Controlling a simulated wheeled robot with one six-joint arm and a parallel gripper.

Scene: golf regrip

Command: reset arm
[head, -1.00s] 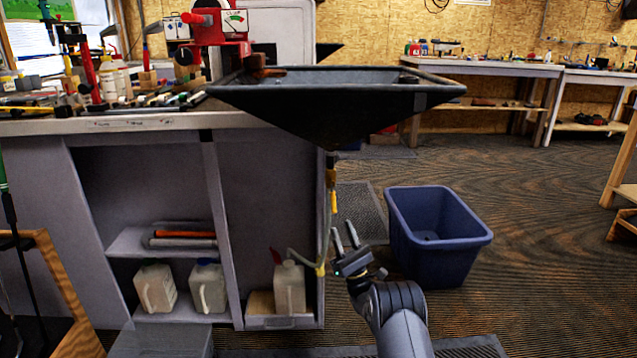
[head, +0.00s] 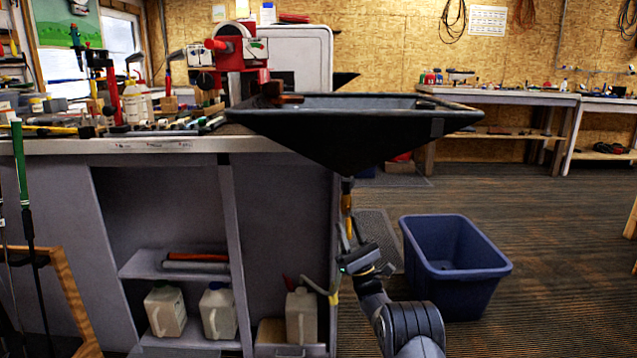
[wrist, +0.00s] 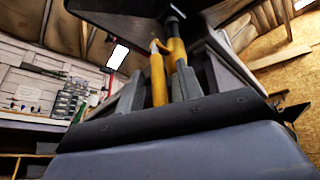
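My gripper (head: 350,236) points upward in the head view, below the black sloped basin (head: 345,135) at the bench's right end. Its two fingers stand apart with nothing clearly held between them. In the wrist view the fingers (wrist: 172,85) rise on either side of the yellow drain fittings (wrist: 166,72) under the basin. I cannot tell whether the fittings lie between the fingers or behind them. In the head view the yellow fitting (head: 349,204) hangs just above the fingertips.
A blue bin (head: 455,268) stands on the floor right of my arm. The bench (head: 150,146) with tools and a red clamp (head: 237,50) is at left, with white jugs (head: 301,317) on its lower shelf. Golf clubs (head: 25,205) lean at far left. The floor at right is mostly clear.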

